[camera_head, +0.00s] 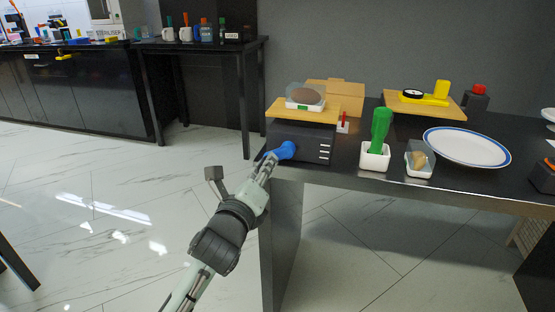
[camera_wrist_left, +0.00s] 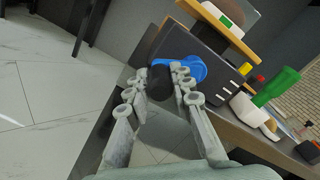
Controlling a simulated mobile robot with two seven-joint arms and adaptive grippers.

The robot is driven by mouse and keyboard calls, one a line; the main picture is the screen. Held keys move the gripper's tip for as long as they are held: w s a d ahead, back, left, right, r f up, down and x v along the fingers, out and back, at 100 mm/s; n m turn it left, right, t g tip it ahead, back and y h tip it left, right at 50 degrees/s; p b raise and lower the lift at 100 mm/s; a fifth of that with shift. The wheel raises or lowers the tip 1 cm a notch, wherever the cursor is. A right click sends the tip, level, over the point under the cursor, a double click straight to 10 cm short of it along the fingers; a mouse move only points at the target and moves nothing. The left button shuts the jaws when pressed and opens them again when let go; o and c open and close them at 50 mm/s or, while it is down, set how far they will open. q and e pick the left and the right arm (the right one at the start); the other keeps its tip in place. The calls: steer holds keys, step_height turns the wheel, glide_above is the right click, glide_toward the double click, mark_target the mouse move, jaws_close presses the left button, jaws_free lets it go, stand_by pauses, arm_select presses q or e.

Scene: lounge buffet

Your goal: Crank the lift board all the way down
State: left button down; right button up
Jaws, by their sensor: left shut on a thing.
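A dark lift box (camera_head: 293,139) with pale marks on its front stands at the table's left end. The wooden lift board (camera_head: 285,114) is just above the box and carries a clear tray with a brown item (camera_head: 305,96). A blue crank (camera_head: 286,150) is on the box's front; it also shows in the left wrist view (camera_wrist_left: 193,68). My left gripper (camera_head: 268,160) is shut on the crank's black handle (camera_wrist_left: 160,83), with a finger on either side. My right gripper is in neither view.
A white pot with a green-handled tool (camera_head: 374,160), a small white dish (camera_head: 420,160) and a blue-rimmed plate (camera_head: 467,147) stand right of the box. Another wooden board (camera_head: 424,104) bears yellow items. The floor left of the table is clear.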

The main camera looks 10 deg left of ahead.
arm_select(q)
steer(key=shift+a+r+p, duration=0.15)
steer(key=shift+r+p, duration=0.4)
steer(key=shift+r, duration=0.2)
steer(key=shift+a+r+p, duration=0.1)
steer(key=shift+r+p, duration=0.45)
steer(key=shift+r, duration=0.15)
steer(key=shift+f, duration=0.1)
steer(key=shift+d+r, duration=0.3)
steer(key=shift+r, duration=0.35)
steer(key=shift+d+r, duration=0.25)
steer(key=shift+r, duration=0.35)
steer(key=shift+d, duration=0.1)
